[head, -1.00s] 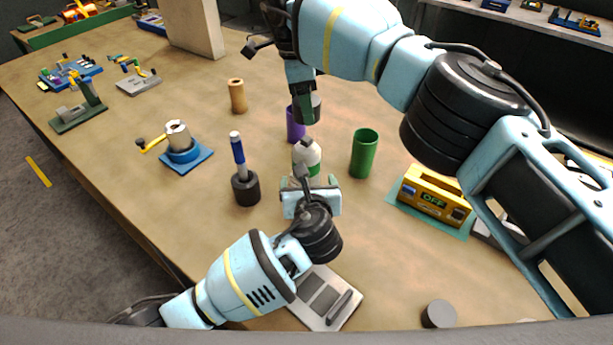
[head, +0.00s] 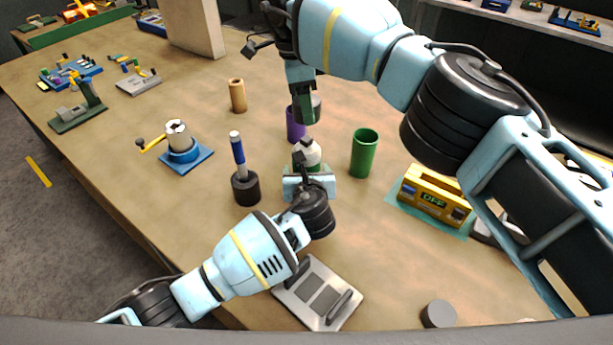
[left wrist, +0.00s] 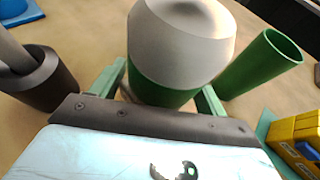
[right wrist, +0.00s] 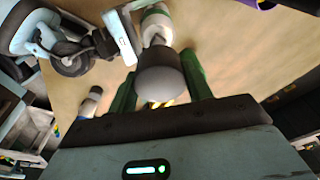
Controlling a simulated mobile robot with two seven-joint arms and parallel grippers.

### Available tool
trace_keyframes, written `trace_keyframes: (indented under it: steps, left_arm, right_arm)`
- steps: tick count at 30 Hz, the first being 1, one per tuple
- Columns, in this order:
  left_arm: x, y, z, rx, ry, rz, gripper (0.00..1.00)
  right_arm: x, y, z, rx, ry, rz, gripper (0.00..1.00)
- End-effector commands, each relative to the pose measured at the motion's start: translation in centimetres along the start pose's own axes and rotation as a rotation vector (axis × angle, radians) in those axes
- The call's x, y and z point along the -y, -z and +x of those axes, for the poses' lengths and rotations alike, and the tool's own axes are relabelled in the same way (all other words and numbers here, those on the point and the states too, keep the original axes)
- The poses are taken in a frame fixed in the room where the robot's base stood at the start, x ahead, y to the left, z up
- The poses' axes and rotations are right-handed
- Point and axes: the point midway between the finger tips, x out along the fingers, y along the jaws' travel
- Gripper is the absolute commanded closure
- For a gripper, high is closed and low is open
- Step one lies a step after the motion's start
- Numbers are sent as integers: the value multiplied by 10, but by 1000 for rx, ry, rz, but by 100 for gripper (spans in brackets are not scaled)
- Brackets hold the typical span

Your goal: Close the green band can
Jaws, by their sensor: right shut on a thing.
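The can with a green band (head: 309,151) stands upright on the table, its upper part white. In the left wrist view it (left wrist: 180,45) looms large between the green fingers of my left gripper (left wrist: 163,97), which is open around its lower part. My right gripper (head: 305,110) is shut on a dark grey round lid (head: 316,106), held in the air above and behind the can. In the right wrist view the lid (right wrist: 160,82) sits between the fingers, with the can (right wrist: 155,22) beyond it. The can's mouth is not clearly visible.
A green open cylinder (head: 364,153) stands just right of the can, and a purple one (head: 295,125) behind it. A black holder with a blue-handled tool (head: 245,188) stands at left. A yellow box (head: 434,195) is at right. A grey plate (head: 319,293) lies in front.

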Motion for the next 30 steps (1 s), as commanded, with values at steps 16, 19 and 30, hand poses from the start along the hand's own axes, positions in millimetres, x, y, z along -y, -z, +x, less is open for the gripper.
trace_keyframes:
  steps: [16, 19, 30]
  left_arm:
    - [0, 0, 0, 0, 0, 0, 82]
    - [0, 0, 0, 0, 0, 0, 82]
    - [0, 0, 0, 0, 0, 0, 82]
  right_arm:
    - [0, 0, 3, 0, -1, 0, 71]
    - [0, -2, 12, -1, -1, -1, 71]
    - [0, -8, 50, -5, 0, 0, 71]
